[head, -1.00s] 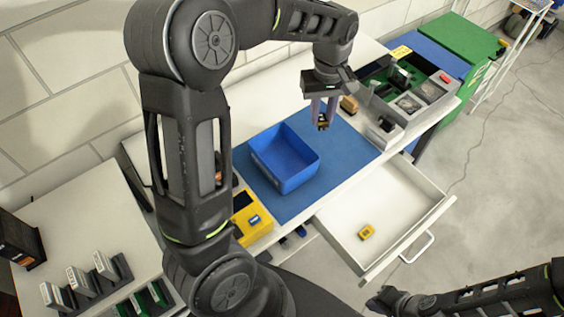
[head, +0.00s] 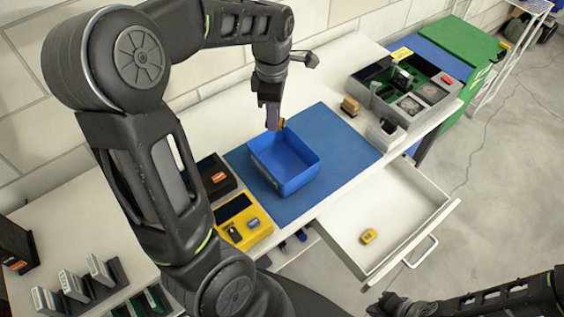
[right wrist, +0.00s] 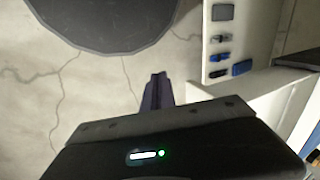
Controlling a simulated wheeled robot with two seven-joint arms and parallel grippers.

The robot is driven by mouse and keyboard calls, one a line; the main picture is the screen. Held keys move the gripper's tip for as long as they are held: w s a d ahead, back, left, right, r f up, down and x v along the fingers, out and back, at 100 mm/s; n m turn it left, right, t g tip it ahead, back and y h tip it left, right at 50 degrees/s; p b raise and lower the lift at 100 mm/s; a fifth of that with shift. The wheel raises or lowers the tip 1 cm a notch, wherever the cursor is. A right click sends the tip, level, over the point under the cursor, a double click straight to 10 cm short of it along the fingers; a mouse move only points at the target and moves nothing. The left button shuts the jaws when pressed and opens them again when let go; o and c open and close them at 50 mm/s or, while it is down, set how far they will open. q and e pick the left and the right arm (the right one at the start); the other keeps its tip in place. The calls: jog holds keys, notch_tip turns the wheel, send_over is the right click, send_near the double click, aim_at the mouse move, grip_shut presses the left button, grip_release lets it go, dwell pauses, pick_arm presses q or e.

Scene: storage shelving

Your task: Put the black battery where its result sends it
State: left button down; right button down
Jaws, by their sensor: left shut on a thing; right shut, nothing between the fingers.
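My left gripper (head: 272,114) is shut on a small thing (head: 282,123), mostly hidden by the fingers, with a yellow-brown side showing. It is above the back edge of the blue bin (head: 300,181). I cannot tell whether this thing is the black battery. A yellow device (head: 259,232) with a dark window stands left of the blue mat, with a small dark piece (head: 234,234) and a small blue piece (head: 253,222) on it. My right gripper (right wrist: 155,92) is shut and empty, over the floor in the right wrist view.
A white drawer (head: 432,206) stands open at the front with a yellow piece (head: 368,236) inside. A grey compartment tray (head: 437,107) is at the back right. A black box (head: 207,165) is beside the blue mat (head: 344,150). The bin's interior looks empty.

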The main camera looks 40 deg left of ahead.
pick_arm(q)
notch_tip(320, 180, down, 6)
jog(key=b, duration=0.5)
jog(key=c, duration=1.1)
grip_release()
jog(key=shift+r, duration=0.1)
notch_tip(320, 180, up, 8)
jog(key=shift+f, duration=0.15)
